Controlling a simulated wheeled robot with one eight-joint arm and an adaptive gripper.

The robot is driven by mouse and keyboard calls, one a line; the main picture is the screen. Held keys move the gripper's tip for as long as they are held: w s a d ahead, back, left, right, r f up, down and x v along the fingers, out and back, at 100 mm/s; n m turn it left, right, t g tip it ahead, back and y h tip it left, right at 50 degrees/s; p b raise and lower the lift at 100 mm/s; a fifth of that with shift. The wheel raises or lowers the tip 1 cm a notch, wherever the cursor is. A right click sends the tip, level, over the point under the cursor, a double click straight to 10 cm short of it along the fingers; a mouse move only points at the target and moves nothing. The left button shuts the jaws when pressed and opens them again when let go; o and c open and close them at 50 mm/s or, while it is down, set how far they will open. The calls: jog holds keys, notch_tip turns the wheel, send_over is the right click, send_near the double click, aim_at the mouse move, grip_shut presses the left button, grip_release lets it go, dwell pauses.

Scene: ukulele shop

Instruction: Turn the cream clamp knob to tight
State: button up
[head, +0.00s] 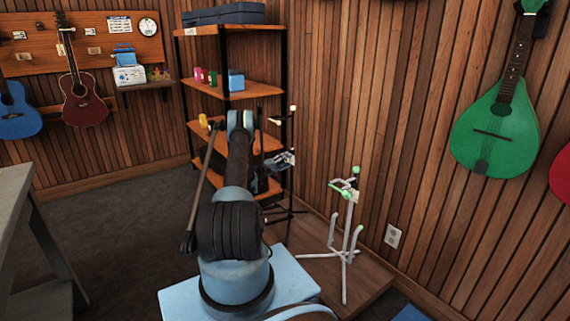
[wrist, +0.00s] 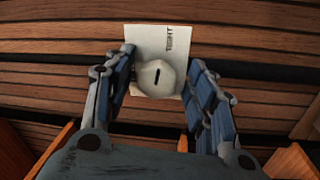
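My gripper (wrist: 160,88) is open, one blue-grey finger on each side of the knob. I cannot tell whether either finger touches it; a gap shows on the right. In the head view my gripper (head: 283,159) is at a dark stand (head: 290,190) in front of the shelves, and the knob cannot be made out.
A white stand with green tips (head: 345,230) stands on a low wooden platform (head: 375,265) to the right. Orange shelves (head: 245,88) rise behind the dark stand. A grey table (head: 15,190) is at the left edge. The floor between is clear.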

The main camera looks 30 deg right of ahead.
jog(key=a+f, duration=0.1)
jog(key=a, duration=1.1)
jog(key=shift+s+f, duration=0.15)
jog(key=shift+s, duration=0.3)
